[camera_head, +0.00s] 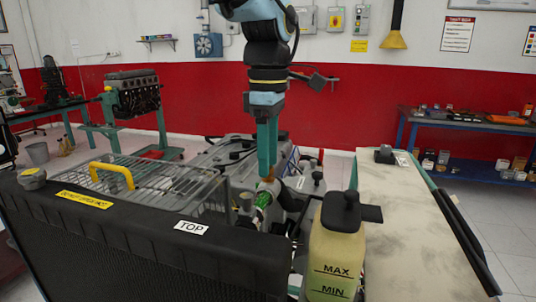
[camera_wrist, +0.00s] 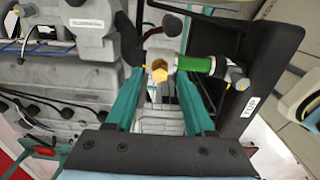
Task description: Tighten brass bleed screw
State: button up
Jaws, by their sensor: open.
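The brass bleed screw (camera_wrist: 159,71) shows in the wrist view as a small gold hexagonal head. It lies between the two teal fingers of my gripper (camera_wrist: 160,80), with a visible gap on either side. A green sleeve (camera_wrist: 196,64) lies just right of the screw, leading to a grey fitting (camera_wrist: 233,72). In the head view my gripper (camera_head: 267,176) points straight down behind the radiator, close above the green sleeve (camera_head: 263,199). The screw is hard to make out there. Whether the fingers touch it cannot be told.
The black radiator (camera_head: 150,235) with a TOP label stands in front. A yellow-green coolant tank (camera_head: 336,250) is at right front, beside a pale bench panel (camera_head: 410,225). The engine cover (camera_head: 225,155) lies behind. A wire rack (camera_head: 150,180) with a yellow handle is at left.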

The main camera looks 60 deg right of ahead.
jog(key=shift+f, duration=0.3)
jog(key=shift+c, duration=0.4)
grip_shut()
